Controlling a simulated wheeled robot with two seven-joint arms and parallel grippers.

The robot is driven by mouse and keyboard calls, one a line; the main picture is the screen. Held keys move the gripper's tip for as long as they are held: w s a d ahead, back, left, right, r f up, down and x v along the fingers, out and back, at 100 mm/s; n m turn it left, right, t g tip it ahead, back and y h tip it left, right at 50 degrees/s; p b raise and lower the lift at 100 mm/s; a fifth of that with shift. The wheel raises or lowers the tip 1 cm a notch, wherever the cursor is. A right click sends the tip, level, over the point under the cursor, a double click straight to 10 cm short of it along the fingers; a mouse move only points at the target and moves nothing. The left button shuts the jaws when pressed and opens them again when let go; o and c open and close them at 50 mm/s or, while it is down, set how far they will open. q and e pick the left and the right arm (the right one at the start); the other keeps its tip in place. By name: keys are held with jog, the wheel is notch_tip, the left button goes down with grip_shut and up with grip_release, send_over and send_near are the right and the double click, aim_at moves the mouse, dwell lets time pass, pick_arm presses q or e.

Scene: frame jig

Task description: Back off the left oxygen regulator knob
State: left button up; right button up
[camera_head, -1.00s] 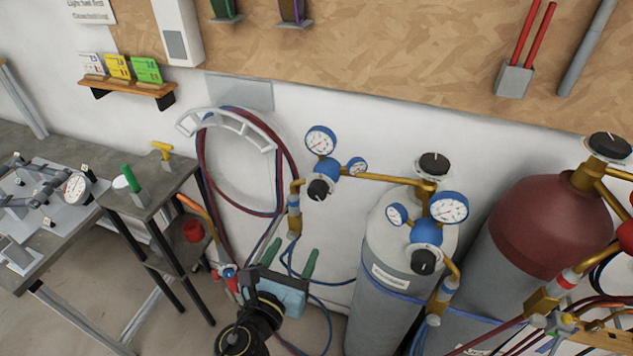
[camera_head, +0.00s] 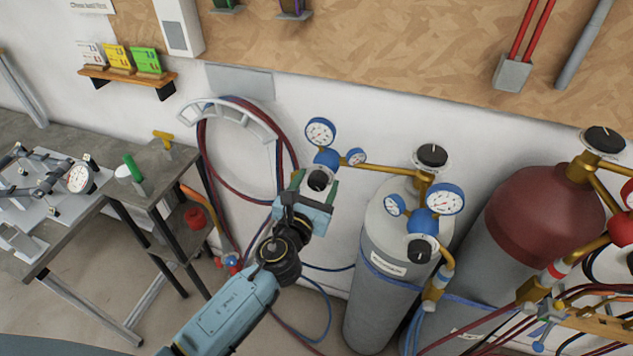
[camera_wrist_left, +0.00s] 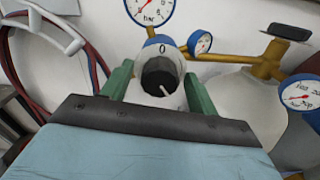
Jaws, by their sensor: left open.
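The left oxygen regulator has a blue body (camera_head: 327,157), a large and a small gauge, and a black knob (camera_head: 319,180) facing me. My left gripper (camera_head: 319,183) is in front of it, open, with its green fingers on either side of the knob. In the left wrist view the black knob (camera_wrist_left: 160,76) with its white pointer mark lies between the two fingertips (camera_wrist_left: 156,80). A gap shows on each side, so the fingers look apart from the knob. A "0" shows on the collar above it. My right gripper is not in view.
A second oxygen regulator (camera_head: 423,222) with its own black knob is to the right, in front of the grey cylinder (camera_head: 380,290). A dark red cylinder (camera_head: 545,220) stands further right. A hose hanger (camera_head: 232,113) is on the wall to the left.

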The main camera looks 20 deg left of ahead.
pick_arm(q)
jog(key=shift+w, duration=0.25)
jog(key=c, duration=1)
jog(key=shift+n, duration=0.3)
